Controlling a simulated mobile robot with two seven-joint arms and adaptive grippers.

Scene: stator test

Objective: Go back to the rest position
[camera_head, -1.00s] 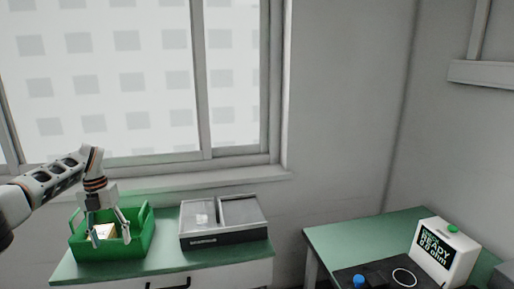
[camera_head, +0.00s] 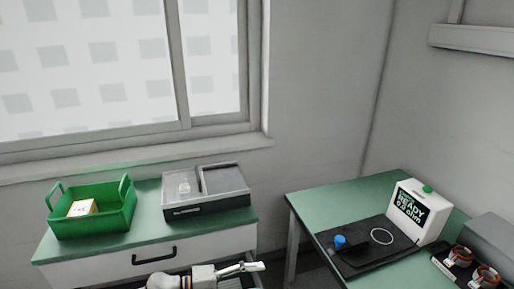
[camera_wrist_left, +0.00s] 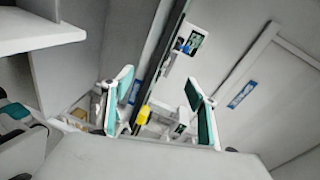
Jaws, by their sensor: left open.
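My left gripper (camera_head: 243,268) is at the bottom edge of the head view, in front of the drawer cabinet and clear of the things on it. Its fingers point right. In the left wrist view my left gripper (camera_wrist_left: 160,105) has its two green-padded fingers spread apart, with nothing held between them. My right gripper is not in view. The green crate (camera_head: 112,222) stands on the left cabinet with a small whitish-orange box (camera_head: 82,208) inside it.
A grey two-part tray (camera_head: 208,211) stands right of the crate on the cabinet (camera_head: 90,272). The right green table (camera_head: 340,204) holds a tester reading READY (camera_head: 416,212), a black mat with a blue knob (camera_head: 340,241) and white ring (camera_head: 381,236), and copper-wound stators (camera_head: 461,256).

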